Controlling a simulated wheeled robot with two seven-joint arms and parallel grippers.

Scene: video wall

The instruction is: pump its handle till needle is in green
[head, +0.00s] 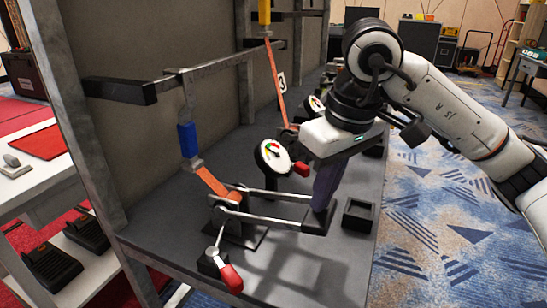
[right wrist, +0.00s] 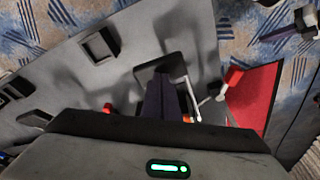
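A round white gauge (head: 272,155) with red and green marks on its dial stands on the grey deck. Its needle is too small to read. Two metal rods (head: 262,216) run from an orange-and-dark base (head: 230,210) to a black pad (head: 318,221). A red-tipped lever (head: 231,277) sits at the deck's near edge; it also shows in the right wrist view (right wrist: 232,77). My right gripper (head: 323,205) points down with its dark purple fingers together, tips at the pad. I see nothing between them. What seems to be my left gripper (right wrist: 278,34) shows partly in the right wrist view.
A black square socket (head: 358,215) is right of the pad. A red grip (head: 301,168) lies beside the gauge. Patterned carpet (head: 425,225) lies right of the deck.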

